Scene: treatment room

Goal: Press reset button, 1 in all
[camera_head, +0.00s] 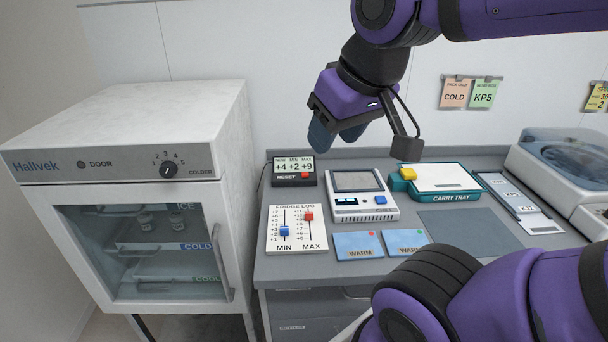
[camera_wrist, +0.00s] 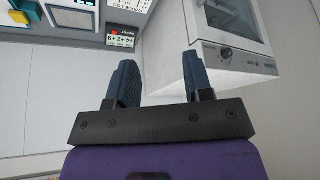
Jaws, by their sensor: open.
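The thermometer display (camera_head: 294,167) stands at the back left of the counter. It reads NOW +4, MIN +2, MAX +9, and its lower strip is marked RESET. The small red reset button (camera_head: 305,175) is at the right of that strip. The display also shows upside down in the wrist view (camera_wrist: 122,37), left of my fingers. My gripper (camera_head: 337,137) is open and empty, in the air above and a little right of the display. Its two dark fingers also show in the wrist view (camera_wrist: 160,85).
A white fridge (camera_head: 130,120) stands left of the counter. A fridge log board (camera_head: 297,245) with sliders lies in front of the display. A white device (camera_head: 360,208) is to its right, with a teal carry tray (camera_head: 442,195) beyond. Blue packs (camera_head: 357,253) lie at the front.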

